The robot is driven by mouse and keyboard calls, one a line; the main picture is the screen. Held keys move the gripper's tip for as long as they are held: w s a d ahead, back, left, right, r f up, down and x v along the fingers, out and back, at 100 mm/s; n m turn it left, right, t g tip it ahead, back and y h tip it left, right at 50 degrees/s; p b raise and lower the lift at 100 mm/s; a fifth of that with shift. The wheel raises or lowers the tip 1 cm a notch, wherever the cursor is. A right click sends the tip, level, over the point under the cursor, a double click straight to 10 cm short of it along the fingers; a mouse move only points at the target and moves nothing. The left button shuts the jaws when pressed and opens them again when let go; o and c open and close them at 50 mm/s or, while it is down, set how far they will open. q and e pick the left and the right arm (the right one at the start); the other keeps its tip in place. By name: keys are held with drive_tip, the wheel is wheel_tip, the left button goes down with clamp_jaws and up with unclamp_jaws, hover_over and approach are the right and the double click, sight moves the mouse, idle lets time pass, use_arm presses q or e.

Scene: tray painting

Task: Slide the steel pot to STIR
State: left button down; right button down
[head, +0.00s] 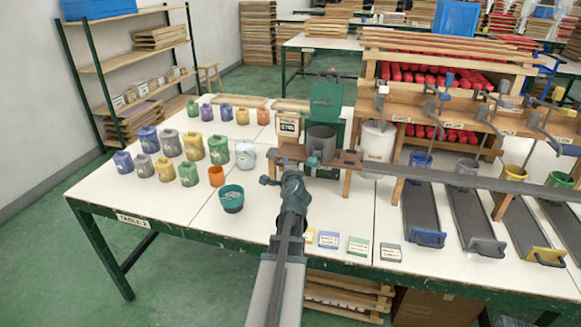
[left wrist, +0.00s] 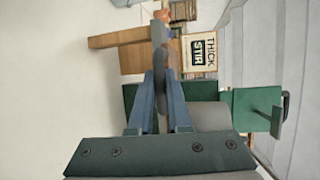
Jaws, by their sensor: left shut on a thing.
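The steel pot (head: 321,142) is a grey open cylinder on a low wooden stand (head: 352,160). A green machine (head: 326,100) stands right behind it. My left gripper (head: 308,168) is at the pot's near side. In the left wrist view its fingers (left wrist: 158,100) are closed on a narrow grey-brown piece, apparently the pot's handle; the pot's grey side (left wrist: 210,116) shows partly. My right gripper is not seen.
Several coloured paint jugs (head: 190,146) and a teal bowl (head: 231,198) stand left of the arm. Small labelled blocks (head: 357,246) lie at the front edge. A long grey bar (head: 470,181) crosses the right side.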

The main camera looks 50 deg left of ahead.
use_arm(q)
drive_tip(key=shift+s+a, duration=0.25)
drive_tip(key=shift+a, duration=0.05)
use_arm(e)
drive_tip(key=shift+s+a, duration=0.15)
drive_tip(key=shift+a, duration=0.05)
use_arm(q)
drive_tip(key=c, duration=0.9)
unclamp_jaws()
drive_tip(key=shift+a, duration=0.15)
drive_tip(key=shift+o, duration=0.2)
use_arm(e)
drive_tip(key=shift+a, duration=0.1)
